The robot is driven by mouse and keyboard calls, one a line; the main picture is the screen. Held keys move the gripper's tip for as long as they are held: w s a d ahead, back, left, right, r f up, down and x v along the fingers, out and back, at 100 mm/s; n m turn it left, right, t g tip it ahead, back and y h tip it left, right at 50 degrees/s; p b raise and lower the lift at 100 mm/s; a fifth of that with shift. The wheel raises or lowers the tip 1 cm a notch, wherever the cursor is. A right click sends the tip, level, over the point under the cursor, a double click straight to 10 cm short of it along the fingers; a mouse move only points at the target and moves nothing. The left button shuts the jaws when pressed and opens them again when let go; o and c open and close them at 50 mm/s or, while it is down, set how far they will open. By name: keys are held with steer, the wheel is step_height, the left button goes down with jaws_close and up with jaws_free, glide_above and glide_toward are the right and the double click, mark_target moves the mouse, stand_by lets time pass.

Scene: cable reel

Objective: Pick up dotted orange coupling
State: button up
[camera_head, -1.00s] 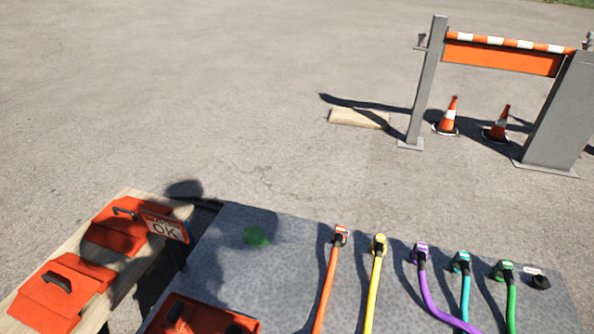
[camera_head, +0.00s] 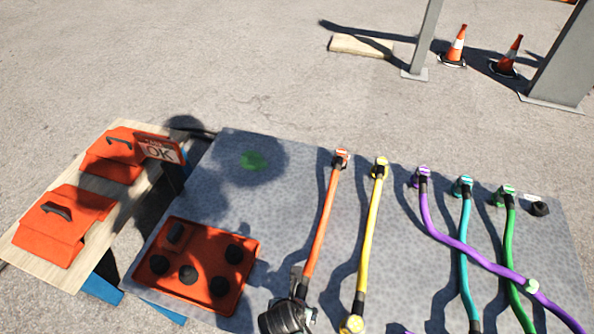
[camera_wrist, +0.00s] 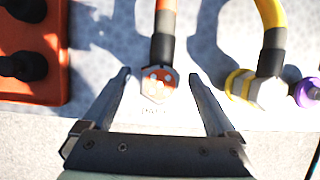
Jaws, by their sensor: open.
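The dotted orange coupling (camera_wrist: 157,86) is the near end of the orange hose, with pale dots on its orange face and a black sleeve behind it. In the wrist view my gripper (camera_wrist: 159,76) is open, with one finger on each side of the coupling and visible gaps. I cannot tell its height over the coupling. In the head view my gripper (camera_head: 298,283) is at the near end of the orange hose (camera_head: 322,222) and hides the coupling there.
The yellow coupling (camera_wrist: 248,86) lies close to the right finger; its yellow hose (camera_head: 370,230) runs beside the orange one. An orange tray (camera_head: 206,250) with black knobs is at left. Purple (camera_head: 455,243), teal (camera_head: 464,255) and green hoses (camera_head: 510,245) lie at right, the purple crossing over.

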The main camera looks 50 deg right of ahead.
steer(key=shift+w+d+f, duration=0.1)
steer(key=shift+d+f, duration=0.15)
steer(key=shift+f, duration=0.3)
jaws_close()
